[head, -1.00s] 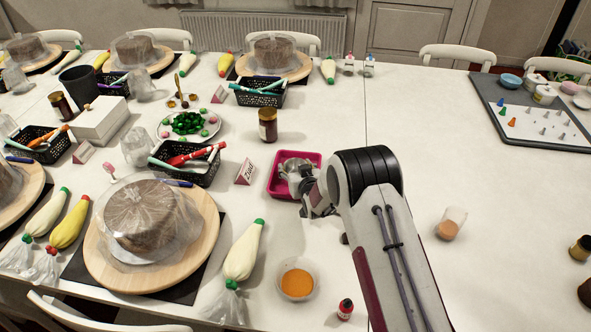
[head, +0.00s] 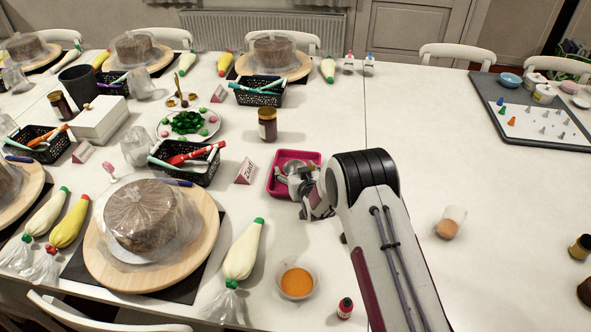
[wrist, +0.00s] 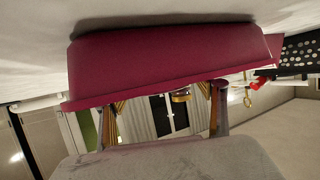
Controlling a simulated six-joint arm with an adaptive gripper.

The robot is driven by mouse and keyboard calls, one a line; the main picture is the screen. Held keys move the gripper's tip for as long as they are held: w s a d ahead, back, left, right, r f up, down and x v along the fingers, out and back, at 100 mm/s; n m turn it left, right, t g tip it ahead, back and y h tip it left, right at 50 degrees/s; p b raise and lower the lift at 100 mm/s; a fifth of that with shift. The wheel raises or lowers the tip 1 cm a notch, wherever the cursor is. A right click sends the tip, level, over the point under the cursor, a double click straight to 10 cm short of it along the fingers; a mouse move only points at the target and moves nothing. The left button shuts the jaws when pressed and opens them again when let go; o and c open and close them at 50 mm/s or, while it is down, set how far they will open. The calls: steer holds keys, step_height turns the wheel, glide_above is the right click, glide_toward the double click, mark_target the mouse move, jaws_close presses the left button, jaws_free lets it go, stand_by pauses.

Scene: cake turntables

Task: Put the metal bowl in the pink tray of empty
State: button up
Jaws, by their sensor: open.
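The pink tray (head: 313,156) lies on the white table near the middle of the head view. The metal bowl (head: 292,167) shows within the tray's outline, small and partly hidden by my gripper. My gripper (head: 296,186) is open at the tray's near right side, close to the bowl. I cannot tell whether it touches the bowl. In the wrist view, which is upside down, the tray's outer wall (wrist: 165,62) fills the top, and the two fingers reach up to its rim. A grey mottled surface along the bottom is unclear.
A pink-and-white card (head: 244,171) stands left of the tray, beside a black basket of pens (head: 185,176). A brown jar (head: 267,125) stands behind. A bowl of orange stuff (head: 297,281) and a piping bag (head: 243,252) are in front. The table right of my arm is mostly clear.

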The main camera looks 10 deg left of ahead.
steer(key=shift+r, duration=0.2)
steer(key=shift+s, duration=0.15)
steer(key=shift+v, duration=5.85)
steer(key=shift+d, duration=0.1)
